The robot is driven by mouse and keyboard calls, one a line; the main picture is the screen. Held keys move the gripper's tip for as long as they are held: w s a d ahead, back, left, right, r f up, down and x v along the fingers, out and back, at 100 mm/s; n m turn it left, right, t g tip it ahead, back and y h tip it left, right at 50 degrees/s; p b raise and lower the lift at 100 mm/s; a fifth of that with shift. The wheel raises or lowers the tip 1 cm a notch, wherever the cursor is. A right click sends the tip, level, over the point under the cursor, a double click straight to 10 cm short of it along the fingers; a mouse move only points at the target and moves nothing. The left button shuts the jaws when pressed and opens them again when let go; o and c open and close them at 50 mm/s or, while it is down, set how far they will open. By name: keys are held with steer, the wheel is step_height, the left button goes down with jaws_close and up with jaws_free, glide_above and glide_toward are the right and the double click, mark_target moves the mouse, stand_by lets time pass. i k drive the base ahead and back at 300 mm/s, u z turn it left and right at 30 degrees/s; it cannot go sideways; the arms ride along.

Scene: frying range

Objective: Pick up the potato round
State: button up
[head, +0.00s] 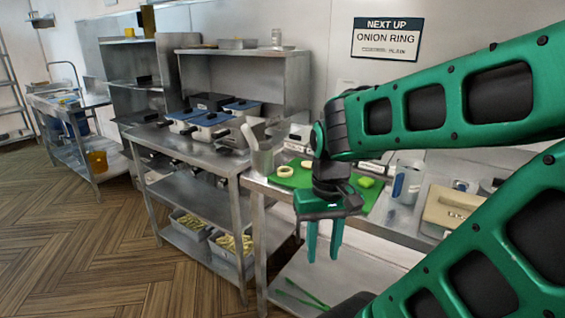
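A green cutting board (299,180) lies on the steel counter, partly hidden behind my arm. On it are a pale ring-shaped piece (267,185), a yellow-green round piece (285,171), a small pale piece (308,164) and a bright green block (366,182). I cannot tell for sure which one is the potato round; the small pale piece may be it. My gripper (323,254) points down in front of the counter's front edge. Its two teal fingers are apart with nothing between them.
Fryers with blue-lidded baskets (210,120) are further left. A wall sign (387,39) names an onion ring. The wooden floor at left is clear.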

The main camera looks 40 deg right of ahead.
mark_target(306, 165)
steer(key=z, duration=0.35)
steer(key=i, duration=0.85)
steer(key=z, duration=0.6)
